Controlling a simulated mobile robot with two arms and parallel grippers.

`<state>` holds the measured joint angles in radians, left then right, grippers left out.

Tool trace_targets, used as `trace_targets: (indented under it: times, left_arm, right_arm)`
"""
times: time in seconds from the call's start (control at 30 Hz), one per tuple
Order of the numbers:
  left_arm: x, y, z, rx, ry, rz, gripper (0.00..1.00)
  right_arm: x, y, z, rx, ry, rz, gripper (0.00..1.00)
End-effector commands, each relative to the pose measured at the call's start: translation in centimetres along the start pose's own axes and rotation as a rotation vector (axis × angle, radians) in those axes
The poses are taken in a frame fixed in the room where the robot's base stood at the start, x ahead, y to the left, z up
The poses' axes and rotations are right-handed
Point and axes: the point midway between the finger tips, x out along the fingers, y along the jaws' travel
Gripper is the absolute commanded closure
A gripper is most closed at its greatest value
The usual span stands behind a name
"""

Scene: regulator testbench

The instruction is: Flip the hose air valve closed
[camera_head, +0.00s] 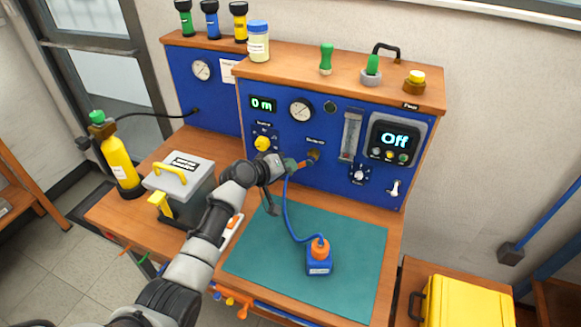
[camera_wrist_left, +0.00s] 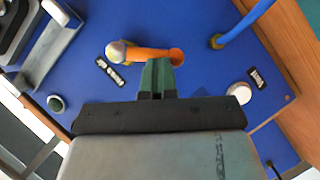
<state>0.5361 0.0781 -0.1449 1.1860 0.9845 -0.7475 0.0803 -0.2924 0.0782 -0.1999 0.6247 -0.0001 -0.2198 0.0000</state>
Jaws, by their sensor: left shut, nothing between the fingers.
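The hose air valve is an orange lever (camera_wrist_left: 150,54) on the blue panel, with a rounded pale end on the left in the left wrist view. In the head view its orange part (camera_head: 303,163) shows beside the fingertips. My left gripper (camera_head: 290,164) is shut and empty at the panel front. Its green fingertips (camera_wrist_left: 157,76) overlap the lever's lower edge close to its right end; I cannot tell whether they touch. A blue hose (camera_head: 289,207) runs from the panel to a blue regulator (camera_head: 319,262) with an orange knob. My right gripper is not in view.
A green mat (camera_head: 355,250) covers the bench front. A grey box (camera_head: 184,172) with a yellow handle stands left of my arm. In the left wrist view the hose (camera_wrist_left: 243,20) leaves a brass fitting right of the lever, and a white knob (camera_wrist_left: 239,92) sits lower right.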

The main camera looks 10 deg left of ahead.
Motion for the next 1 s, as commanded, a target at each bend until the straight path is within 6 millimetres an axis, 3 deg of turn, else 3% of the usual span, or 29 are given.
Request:
trace_targets:
  times: [0.03, 0.3, 1.0]
  left_arm:
    - [0.4, -0.6, 0.2, -0.028, 0.009, 0.024, 1.0]
    - [0.8, -0.8, 0.9, -0.184, 0.01, 0.129, 1.0]
    - [1.8, -0.9, 2.3, -0.473, 0.009, 0.323, 1.0]
  right_arm:
    - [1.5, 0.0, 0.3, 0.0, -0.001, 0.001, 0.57]
    - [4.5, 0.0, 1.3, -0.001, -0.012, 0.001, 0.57]
    - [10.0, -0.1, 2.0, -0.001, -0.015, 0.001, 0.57]
